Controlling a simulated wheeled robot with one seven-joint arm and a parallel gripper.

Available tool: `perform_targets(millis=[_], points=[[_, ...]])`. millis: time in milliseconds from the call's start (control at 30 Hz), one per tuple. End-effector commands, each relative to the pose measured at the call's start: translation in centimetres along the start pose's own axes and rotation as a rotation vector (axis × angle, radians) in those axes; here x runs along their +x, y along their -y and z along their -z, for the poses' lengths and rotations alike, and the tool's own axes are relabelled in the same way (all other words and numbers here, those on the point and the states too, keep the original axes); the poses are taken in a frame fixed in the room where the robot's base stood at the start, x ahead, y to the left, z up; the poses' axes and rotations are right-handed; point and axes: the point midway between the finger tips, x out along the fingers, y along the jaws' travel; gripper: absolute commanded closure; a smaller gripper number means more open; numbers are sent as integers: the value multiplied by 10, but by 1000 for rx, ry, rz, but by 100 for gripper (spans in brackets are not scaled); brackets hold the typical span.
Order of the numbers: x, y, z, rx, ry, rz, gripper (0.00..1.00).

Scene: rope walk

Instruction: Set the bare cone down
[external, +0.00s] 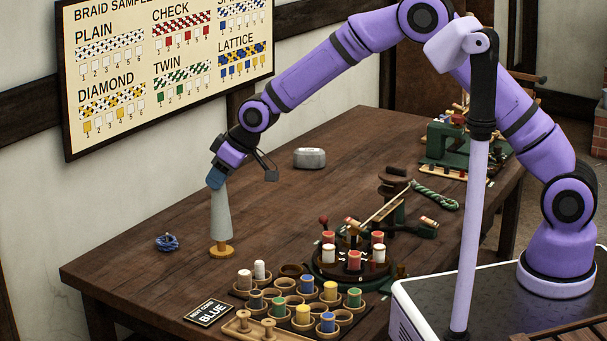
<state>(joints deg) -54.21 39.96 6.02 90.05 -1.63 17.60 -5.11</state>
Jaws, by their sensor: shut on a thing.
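A blue bundle of cord (167,242) lies left of the cone. A grey case (309,158) sits behind.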

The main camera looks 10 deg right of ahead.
Motion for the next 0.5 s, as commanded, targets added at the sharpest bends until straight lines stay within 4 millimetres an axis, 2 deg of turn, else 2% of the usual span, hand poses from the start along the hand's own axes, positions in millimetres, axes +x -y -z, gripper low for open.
perform_targets(millis=[33, 267, 500], points=[[-2, 13, -3, -12, 1, 7, 100], [-11, 55, -18, -46, 0, 32, 100], [31, 53, -44, -43, 3, 31, 100]])
